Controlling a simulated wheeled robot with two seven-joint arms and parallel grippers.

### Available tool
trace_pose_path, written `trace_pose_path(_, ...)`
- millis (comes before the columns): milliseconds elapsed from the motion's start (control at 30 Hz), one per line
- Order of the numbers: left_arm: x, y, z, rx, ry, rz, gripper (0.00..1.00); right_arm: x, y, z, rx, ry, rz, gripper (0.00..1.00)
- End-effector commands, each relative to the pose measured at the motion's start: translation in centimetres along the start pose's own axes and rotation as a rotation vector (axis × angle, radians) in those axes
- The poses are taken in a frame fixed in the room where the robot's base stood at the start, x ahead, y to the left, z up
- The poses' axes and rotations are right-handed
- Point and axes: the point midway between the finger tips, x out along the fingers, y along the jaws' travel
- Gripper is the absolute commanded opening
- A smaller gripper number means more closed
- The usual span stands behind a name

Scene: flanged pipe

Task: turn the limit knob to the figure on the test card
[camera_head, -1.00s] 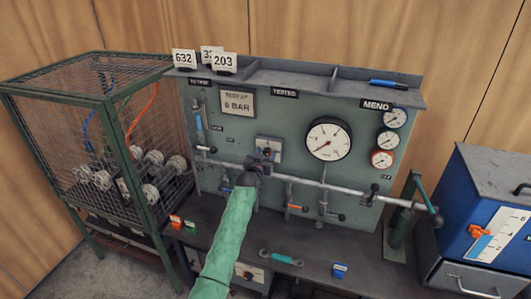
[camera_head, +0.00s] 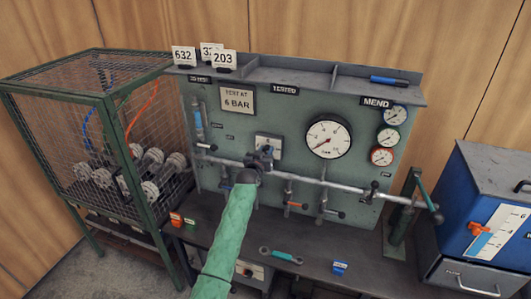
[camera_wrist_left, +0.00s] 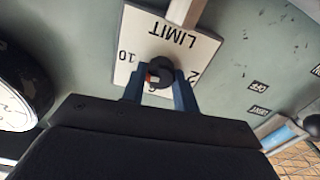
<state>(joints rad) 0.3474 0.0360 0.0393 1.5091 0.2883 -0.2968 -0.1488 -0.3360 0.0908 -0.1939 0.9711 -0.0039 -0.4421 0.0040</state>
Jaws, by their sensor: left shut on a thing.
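The test card (camera_head: 238,99) on the green panel reads "TEST AT 6 BAR". The limit knob (camera_wrist_left: 161,72) is dark and round, on a white plate (camera_wrist_left: 195,47) marked LIMIT, seen upside down in the left wrist view. The figures 10 and 2 show on the plate; a figure below the knob is partly hidden. A small red mark shows at the knob's left side. My left gripper (camera_wrist_left: 160,90) is shut on the knob, one blue finger on each side. In the head view, my left gripper (camera_head: 262,157) covers part of the plate (camera_head: 268,141).
A grey pipe (camera_head: 335,184) with several valve handles crosses the panel below the plate. A large gauge (camera_head: 327,137) is to the right. A mesh cage (camera_head: 75,135) stands left. A spanner (camera_head: 281,256) and a blue block (camera_head: 339,268) lie on the dark bench.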

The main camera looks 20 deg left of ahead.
Motion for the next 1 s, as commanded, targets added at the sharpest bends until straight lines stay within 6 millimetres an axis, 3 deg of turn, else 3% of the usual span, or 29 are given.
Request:
trace_pose_path(500,0.0,-0.1,0.1,-0.46,0.001,0.0,0.07,-0.3,-0.2,-2.6,0.0,0.021,-0.001,0.36)
trace_pose_path(1000,0.0,-0.3,0.1,-0.936,0.0,-0.001,0.07,-0.5,-0.2,-1.9,0.0,0.015,-0.001,0.36)
